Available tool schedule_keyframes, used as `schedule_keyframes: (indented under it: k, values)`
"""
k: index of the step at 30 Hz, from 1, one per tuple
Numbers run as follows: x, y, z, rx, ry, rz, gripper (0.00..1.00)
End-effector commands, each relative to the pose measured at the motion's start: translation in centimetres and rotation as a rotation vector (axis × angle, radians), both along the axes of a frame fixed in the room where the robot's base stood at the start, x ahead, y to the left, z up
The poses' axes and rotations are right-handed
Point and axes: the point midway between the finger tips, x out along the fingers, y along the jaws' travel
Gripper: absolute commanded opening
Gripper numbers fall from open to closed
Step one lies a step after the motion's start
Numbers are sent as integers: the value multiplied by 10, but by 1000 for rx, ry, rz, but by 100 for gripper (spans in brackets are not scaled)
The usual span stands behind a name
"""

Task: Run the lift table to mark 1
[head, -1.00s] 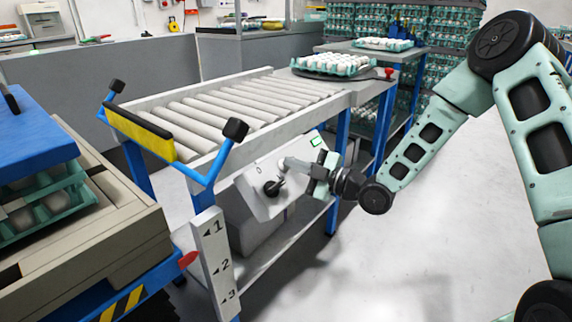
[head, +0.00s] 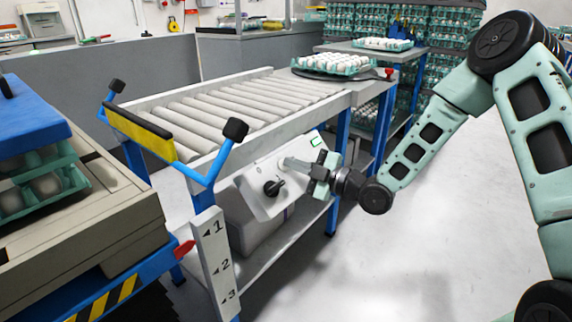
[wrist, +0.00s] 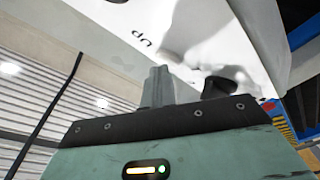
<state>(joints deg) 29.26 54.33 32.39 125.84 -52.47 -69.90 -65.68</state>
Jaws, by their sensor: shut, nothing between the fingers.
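The lift table (head: 105,225) stands at the left. Its red pointer (head: 184,249) sits beside the white scale post (head: 216,255), a little below mark 1 and above mark 2 in the picture. The pale control box (head: 250,195) with a black knob (head: 272,187) hangs under the roller conveyor. My gripper (head: 286,163) is shut and empty, at the box face just above and right of the knob. In the wrist view its fingers (wrist: 158,85) are close to the box face, left of the knob (wrist: 220,88), near the "up" lettering. I cannot tell whether they touch.
Egg trays (head: 45,188) under a blue cover (head: 30,120) ride on the lift table. The roller conveyor (head: 230,105) has a yellow-and-black bar on blue arms at its near end. An egg tray (head: 330,68) is at its far end. Open floor (head: 400,250) lies at the right.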

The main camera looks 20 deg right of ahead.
Motion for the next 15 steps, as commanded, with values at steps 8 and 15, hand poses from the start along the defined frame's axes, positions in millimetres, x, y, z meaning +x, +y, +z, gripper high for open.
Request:
schedule_keyframes:
  k: [8,15]
  values:
    - [-7,-5,9,-1,1,0,0]
    - [-12,-9,13,-1,1,0,0]
